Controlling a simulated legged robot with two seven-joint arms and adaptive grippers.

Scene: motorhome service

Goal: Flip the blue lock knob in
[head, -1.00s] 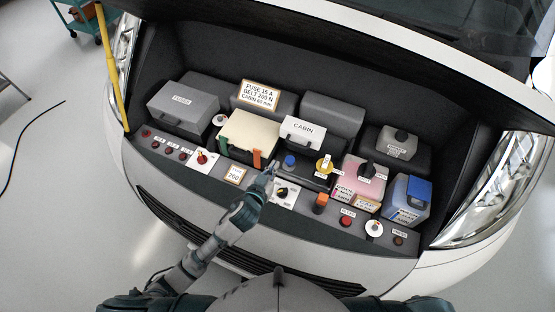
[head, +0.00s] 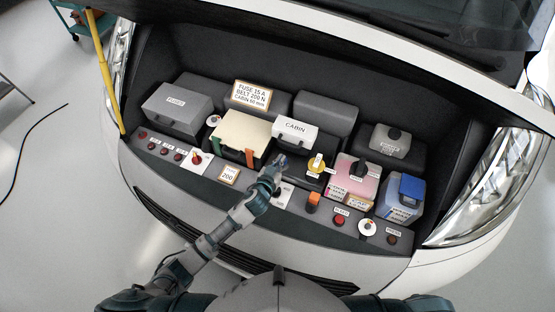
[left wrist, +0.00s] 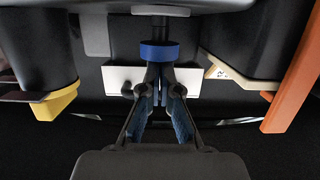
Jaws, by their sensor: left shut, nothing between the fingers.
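The blue lock knob (left wrist: 160,50) shows in the left wrist view as a short blue disc on a dark stem, straight ahead of my fingertips. In the head view it is mostly hidden behind my left gripper (head: 279,166), just below the white CABIN box. My left gripper also shows in the left wrist view (left wrist: 160,82); it is shut and empty, its tips close to the knob's rim. I cannot tell whether they touch it. My right gripper is not in view.
A yellow-topped cap (head: 317,163) is right of the knob and an orange latch (head: 250,158) left of it. An orange switch (head: 313,200) and a pink reservoir (head: 352,172) lie to the right. The CABIN box (head: 296,131) stands behind.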

